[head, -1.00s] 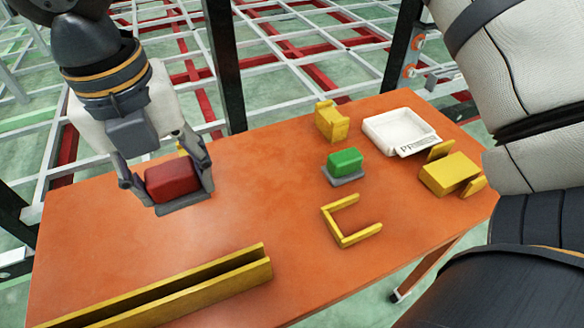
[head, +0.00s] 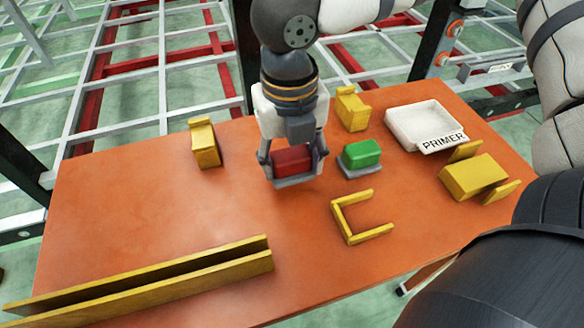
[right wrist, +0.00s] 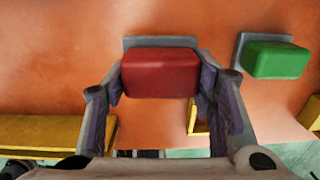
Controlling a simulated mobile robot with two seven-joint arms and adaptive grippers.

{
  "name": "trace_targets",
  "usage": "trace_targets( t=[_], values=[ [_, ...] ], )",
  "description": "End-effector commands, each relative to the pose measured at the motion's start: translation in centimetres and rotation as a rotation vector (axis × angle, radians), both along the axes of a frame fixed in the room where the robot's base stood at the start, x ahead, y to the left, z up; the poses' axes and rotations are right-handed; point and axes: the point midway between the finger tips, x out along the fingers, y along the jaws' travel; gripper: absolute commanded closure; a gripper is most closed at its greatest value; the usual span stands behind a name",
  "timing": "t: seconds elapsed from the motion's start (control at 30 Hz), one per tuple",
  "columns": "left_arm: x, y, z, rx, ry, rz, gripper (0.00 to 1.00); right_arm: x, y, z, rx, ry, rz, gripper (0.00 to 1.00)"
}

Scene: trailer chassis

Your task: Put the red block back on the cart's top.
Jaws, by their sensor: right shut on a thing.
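The red block (head: 294,160) is between the two fingers of my right gripper (head: 293,166), which is shut on it. A grey plate shows under the block's near edge. In the right wrist view the red block (right wrist: 160,73) sits between the fingertips, with a grey strip along its far edge. The block is over the orange cart top (head: 150,215), left of the green block. I cannot tell whether it touches the top. My left gripper is not in view.
A green block (head: 361,153) on a grey base stands close to the right of the red block. Yellow brackets (head: 205,143) and a white PRIMER tray (head: 425,124) stand around the top. A long yellow channel (head: 150,285) lies along the front left. The left middle is clear.

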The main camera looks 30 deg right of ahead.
Motion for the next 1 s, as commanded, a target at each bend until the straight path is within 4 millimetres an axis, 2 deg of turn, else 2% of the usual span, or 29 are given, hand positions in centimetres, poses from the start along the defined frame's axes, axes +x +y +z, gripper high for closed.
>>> trace_targets(
  t=[0.1,0.17,0.5,0.53,0.6,0.9,1.0],
  values=[
    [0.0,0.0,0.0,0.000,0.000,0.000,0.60,-0.1,-0.1,-2.3,-0.001,0.005,0.000,0.71],
    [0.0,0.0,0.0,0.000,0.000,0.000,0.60,-0.1,-0.1,-2.9,0.000,0.003,-0.001,0.71],
    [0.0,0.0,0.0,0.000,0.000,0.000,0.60,0.0,-0.1,-3.3,-0.001,-0.001,-0.001,0.71],
    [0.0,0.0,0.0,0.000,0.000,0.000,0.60,0.0,-0.1,-3.3,0.000,-0.001,-0.001,0.44],
    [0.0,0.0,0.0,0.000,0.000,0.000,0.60,0.0,-0.1,-3.3,0.000,0.000,-0.001,0.29],
    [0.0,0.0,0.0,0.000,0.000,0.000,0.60,0.0,-0.1,-3.2,0.000,0.000,-0.002,0.29],
    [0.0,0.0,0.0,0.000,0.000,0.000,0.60,0.1,0.0,-2.4,0.001,-0.002,-0.002,0.29]
  ],
)
